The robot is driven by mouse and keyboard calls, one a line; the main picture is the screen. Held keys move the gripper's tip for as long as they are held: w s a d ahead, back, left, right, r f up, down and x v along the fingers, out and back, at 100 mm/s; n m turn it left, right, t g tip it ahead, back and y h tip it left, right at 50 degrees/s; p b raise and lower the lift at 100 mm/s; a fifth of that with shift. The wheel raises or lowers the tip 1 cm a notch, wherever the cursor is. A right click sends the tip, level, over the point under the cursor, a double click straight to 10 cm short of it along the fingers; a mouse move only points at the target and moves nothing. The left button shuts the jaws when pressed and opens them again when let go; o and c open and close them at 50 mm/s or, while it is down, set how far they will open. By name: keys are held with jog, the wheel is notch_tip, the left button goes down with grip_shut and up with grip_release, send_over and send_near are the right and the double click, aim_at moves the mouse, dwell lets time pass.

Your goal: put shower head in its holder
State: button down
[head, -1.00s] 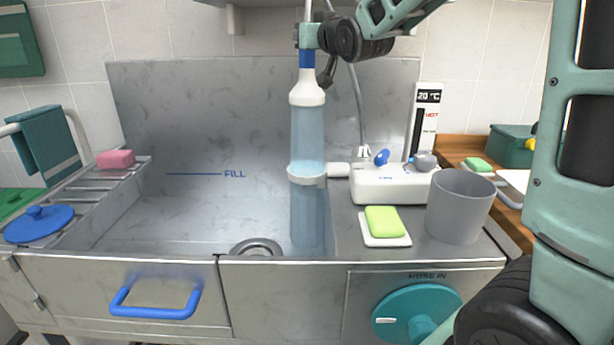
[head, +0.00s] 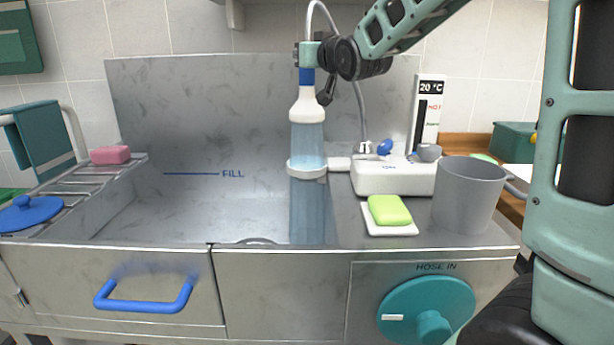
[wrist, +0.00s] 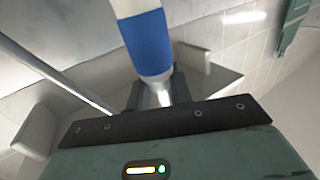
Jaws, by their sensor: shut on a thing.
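The shower head (head: 307,104) is white with a blue band (head: 307,76), upright with its wide end down. My gripper (head: 309,56) is shut on it just above the band. In the wrist view the blue band (wrist: 149,45) stands out from between the dark fingers (wrist: 157,92). The holder, a white ring (head: 307,170) on a short arm, is below the shower head with a clear gap between. A see-through pale blue column (head: 307,205), looking like water, runs from the shower head down through the ring into the sink.
The steel sink (head: 150,212) lies below. Right of the ring stand a white tap unit (head: 392,178), a green soap (head: 389,209) on a white dish and a grey cup (head: 467,195). The grey hose (head: 362,110) loops behind my gripper. A thermometer panel (head: 427,120) stands behind.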

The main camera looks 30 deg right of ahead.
aim_at(311, 95)
jog(key=shift+f+b, duration=1.9)
jog(key=shift+f, duration=0.1)
jog(key=shift+f+b, duration=1.35)
jog(key=shift+f, duration=0.05)
jog(key=shift+f+b, duration=0.95)
jog(key=shift+f, duration=0.05)
